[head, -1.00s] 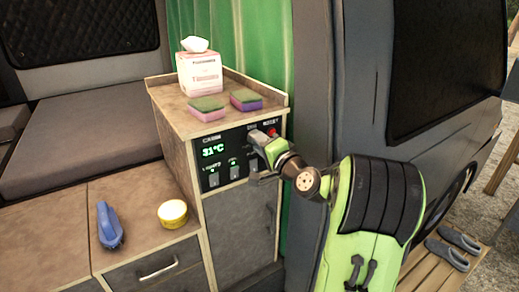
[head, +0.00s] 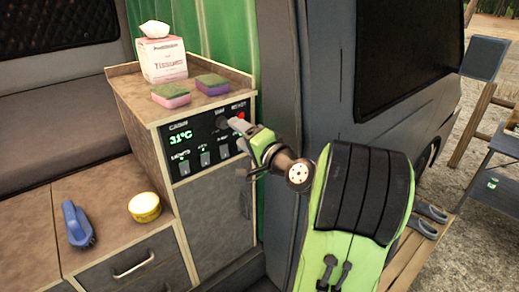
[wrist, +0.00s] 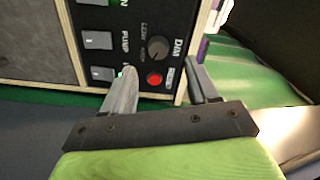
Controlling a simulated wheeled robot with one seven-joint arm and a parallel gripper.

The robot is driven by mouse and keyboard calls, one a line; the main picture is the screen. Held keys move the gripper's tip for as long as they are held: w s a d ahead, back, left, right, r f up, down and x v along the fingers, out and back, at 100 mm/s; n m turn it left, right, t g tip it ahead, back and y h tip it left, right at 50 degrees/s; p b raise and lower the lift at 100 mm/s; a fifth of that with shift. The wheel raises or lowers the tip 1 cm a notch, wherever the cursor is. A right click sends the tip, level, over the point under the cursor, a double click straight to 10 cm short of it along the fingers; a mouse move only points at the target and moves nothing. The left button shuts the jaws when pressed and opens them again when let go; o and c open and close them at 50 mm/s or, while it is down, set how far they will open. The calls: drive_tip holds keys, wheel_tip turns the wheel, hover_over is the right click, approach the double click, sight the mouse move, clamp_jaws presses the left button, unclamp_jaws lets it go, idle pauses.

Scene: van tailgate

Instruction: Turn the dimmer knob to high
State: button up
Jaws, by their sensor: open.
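The dimmer knob (wrist: 157,47) is a dark round knob beside the DIM label on the black control panel (head: 187,135). Its pointer is too small to read surely. In the wrist view the panel appears turned sideways, with the red RESET button (wrist: 154,79) beside the knob; the button also shows in the head view (head: 240,115). My gripper (wrist: 161,66) is open, its two grey fingers spread on either side of the button and short of the knob. No contact with the knob is visible. In the head view my gripper (head: 234,137) is in front of the panel's right end and hides part of it.
Rocker switches (head: 205,158) line the panel beneath a 31°C display. Two sponges (head: 171,95) and a tissue box (head: 162,58) stand on the cabinet top. The van's door pillar (head: 283,120) is close right.

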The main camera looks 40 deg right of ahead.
drive_tip(key=s+b, duration=0.7)
drive_tip(key=s, duration=0.2)
drive_tip(key=shift+s+a+b, duration=0.3)
drive_tip(key=shift+s+b, duration=0.1)
drive_tip(key=w+a+f+n+g+y+p, duration=0.1)
drive_tip(key=a+f+n+g, duration=0.25)
drive_tip(key=a, duration=0.45)
drive_tip(key=w+a+f+n+g+y+p, duration=0.1)
drive_tip(key=w+a+f+n+g+y, duration=0.15)
drive_tip(key=a+f+n, duration=0.4)
drive_tip(key=s+a+f+n+g+h+p, duration=0.1)
drive_tip(key=s+a+f+n+g, duration=0.1)
drive_tip(key=s, duration=0.6)
drive_tip(key=s+a+f+n+g+h+p, duration=0.1)
drive_tip(key=s+a+f+n+g, duration=0.1)
drive_tip(key=s, duration=0.6)
drive_tip(key=a+n+g, duration=0.1)
drive_tip(key=a+g, duration=0.1)
drive_tip(key=a, duration=0.1)
drive_tip(key=shift+s+a+f, duration=0.2)
drive_tip(key=shift+s+f, duration=0.05)
drive_tip(key=shift+f, duration=0.05)
